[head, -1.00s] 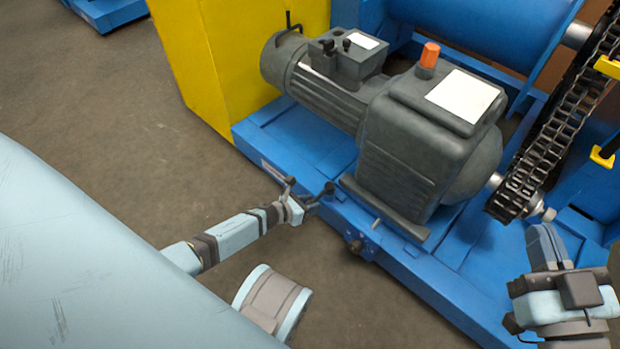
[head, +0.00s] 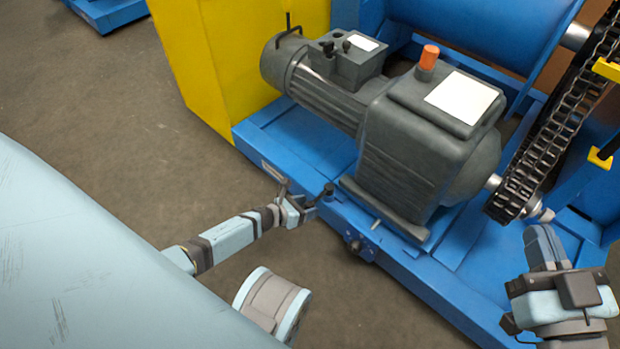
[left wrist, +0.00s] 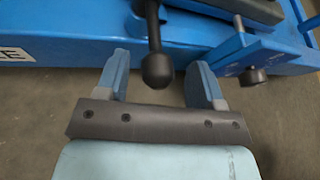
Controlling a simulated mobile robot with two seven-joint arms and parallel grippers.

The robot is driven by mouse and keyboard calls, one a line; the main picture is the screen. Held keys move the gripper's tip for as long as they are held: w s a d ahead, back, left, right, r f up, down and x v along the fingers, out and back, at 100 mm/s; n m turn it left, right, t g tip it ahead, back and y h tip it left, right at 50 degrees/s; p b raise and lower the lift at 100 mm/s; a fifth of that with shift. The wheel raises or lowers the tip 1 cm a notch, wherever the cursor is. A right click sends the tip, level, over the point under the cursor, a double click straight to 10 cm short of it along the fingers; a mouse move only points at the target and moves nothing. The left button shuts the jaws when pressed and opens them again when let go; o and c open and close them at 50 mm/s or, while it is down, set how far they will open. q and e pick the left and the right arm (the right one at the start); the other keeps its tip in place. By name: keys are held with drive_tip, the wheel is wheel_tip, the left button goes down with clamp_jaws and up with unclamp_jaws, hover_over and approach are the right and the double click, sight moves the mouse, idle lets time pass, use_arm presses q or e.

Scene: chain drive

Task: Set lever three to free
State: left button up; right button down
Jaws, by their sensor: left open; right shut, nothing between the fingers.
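A black lever with a ball knob (left wrist: 155,70) stands out from the blue frame in the left wrist view. Its knob (head: 328,188) also shows in the head view, at the frame's front edge. No number is legible on it. My left gripper (head: 307,207) is open at this edge. In the left wrist view its two fingers (left wrist: 160,64) lie either side of the knob, with visible gaps; contact does not show. My right gripper (head: 541,232) is shut and empty, over the blue base at the lower right.
A grey motor and gearbox (head: 415,150) stand on the blue base frame (head: 300,135). A black chain (head: 560,125) runs at the right. A second knob on a bracket (left wrist: 252,76) sits right of the lever. A yellow cabinet (head: 235,55) stands behind.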

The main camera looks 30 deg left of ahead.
use_arm(q)
drive_tip(key=p+v, duration=0.3)
drive_tip(key=v, duration=0.9)
drive_tip(key=shift+p, duration=0.35)
use_arm(e)
drive_tip(key=shift+s+a+f+m+g+h, duration=0.2)
drive_tip(key=shift+s+a+f+m+g, duration=0.15)
drive_tip(key=shift+s+m, duration=0.35)
drive_tip(key=shift+s+a+f+m+g+h, duration=0.25)
drive_tip(key=shift+s+a+m+g, duration=0.15)
drive_tip(key=shift+m, duration=0.5)
drive_tip(key=shift+r, duration=0.1)
